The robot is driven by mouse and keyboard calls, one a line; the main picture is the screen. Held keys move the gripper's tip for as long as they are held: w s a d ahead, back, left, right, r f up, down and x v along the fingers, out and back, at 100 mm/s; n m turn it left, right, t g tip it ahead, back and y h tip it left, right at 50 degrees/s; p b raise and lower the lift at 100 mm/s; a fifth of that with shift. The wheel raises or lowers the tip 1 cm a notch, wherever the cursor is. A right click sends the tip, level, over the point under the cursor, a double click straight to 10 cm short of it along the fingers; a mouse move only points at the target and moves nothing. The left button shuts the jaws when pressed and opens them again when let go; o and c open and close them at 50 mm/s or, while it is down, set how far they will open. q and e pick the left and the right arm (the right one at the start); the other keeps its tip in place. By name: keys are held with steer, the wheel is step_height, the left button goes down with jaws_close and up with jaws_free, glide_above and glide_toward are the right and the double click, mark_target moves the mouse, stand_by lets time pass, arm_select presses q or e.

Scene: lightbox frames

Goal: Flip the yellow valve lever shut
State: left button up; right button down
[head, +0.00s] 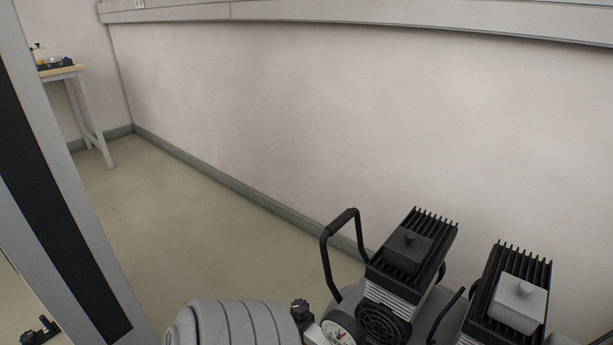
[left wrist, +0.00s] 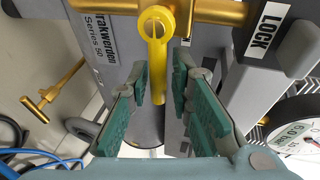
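In the left wrist view the yellow valve lever (left wrist: 158,85) hangs from a round yellow pivot on a brass pipe (left wrist: 215,11). It points down in the picture, across the line of the pipe. My left gripper (left wrist: 160,68) is open, with teal pads on either side of the lever. A narrow gap shows between the lever and each pad, so neither appears to press on it. The lever's lower end reaches between the fingers. The lever cannot be made out in the head view. My right gripper is in neither view.
A white LOCK label (left wrist: 268,30) and a pressure gauge (left wrist: 297,135) are right of the lever. A brass T-handle (left wrist: 38,107) and blue cables (left wrist: 50,160) lie left. The head view shows black finned compressor heads (head: 411,262), a carry handle (head: 328,245) and open floor (head: 190,215).

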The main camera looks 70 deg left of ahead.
arm_select(q)
steer(key=shift+o, duration=0.4)
steer(key=v, duration=1.2)
